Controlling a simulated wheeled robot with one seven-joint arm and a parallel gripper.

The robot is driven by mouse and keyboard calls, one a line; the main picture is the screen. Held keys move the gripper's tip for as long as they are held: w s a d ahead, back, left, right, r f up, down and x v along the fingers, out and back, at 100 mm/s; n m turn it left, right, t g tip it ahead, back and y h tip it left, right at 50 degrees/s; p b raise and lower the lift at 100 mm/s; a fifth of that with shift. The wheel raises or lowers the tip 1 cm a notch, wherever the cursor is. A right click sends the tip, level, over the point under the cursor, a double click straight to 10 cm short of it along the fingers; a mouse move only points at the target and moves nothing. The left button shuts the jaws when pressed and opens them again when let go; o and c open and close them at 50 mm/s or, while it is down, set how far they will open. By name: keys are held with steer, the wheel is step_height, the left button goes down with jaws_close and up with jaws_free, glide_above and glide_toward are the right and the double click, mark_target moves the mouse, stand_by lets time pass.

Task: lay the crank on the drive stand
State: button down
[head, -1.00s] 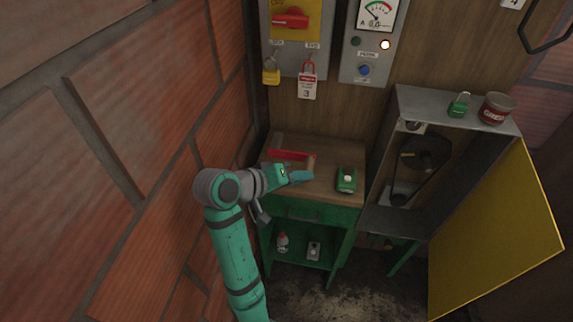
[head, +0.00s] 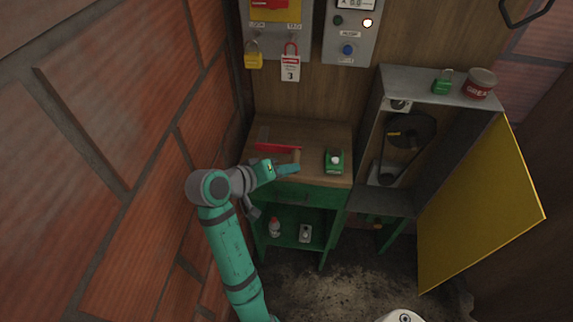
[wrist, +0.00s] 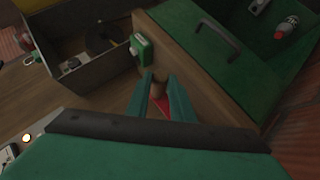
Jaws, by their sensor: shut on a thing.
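The crank, a red bar (head: 278,147) with a wooden grip (head: 296,157), is at the wooden top of the green workbench (head: 335,137). My gripper (head: 291,168) is at the crank's grip, over the front part of the bench top. In the wrist view, my gripper's teal fingers (wrist: 165,85) are either side of the tan grip (wrist: 157,89), with red (wrist: 163,106) just below it. Whether the crank touches the bench cannot be told. The open grey cabinet with a dark pulley (head: 413,131) may be the drive stand; no label shows.
A green box (head: 334,161) sits on the bench right of the crank. A yellow door (head: 480,210) hangs open at right. A green padlock (head: 442,87) and a red tin (head: 480,84) stand on the cabinet's top (head: 420,84). A brick wall (head: 110,150) is close at left.

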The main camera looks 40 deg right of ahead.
steer(key=shift+f, duration=2.2)
steer(key=c, duration=1.5)
jaws_free()
steer(key=shift+o, duration=0.2)
steer(key=shift+r, duration=0.1)
